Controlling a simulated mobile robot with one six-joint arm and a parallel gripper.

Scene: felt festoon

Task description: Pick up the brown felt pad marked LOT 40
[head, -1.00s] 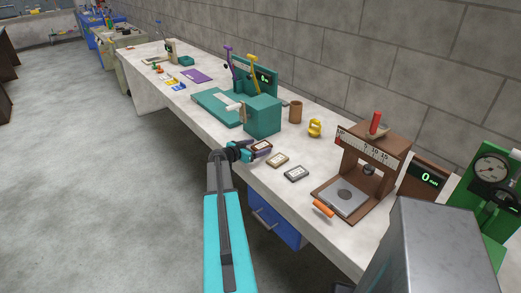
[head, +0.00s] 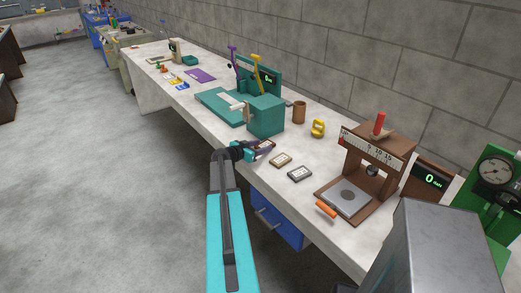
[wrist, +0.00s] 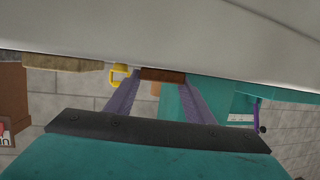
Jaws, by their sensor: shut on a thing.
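A brown felt pad (head: 267,143) lies at the front part of the workbench, by the teal machine's near corner. My gripper (head: 262,148) reaches it from the front with purple fingers and is shut on it. In the wrist view the brown pad (wrist: 163,75) shows edge-on between the two fingertips (wrist: 158,82), close to the pale bench surface. The print on its label is too small to read. A tan pad (head: 280,160) and a dark grey pad (head: 300,174) lie to its right, apart from it.
A teal machine (head: 266,115) stands just behind my gripper. A brown cup (head: 299,112) and a yellow weight (head: 317,128) stand behind the pads. A brown press with a scale (head: 378,150) and orange handle is to the right. The bench's front edge is close.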

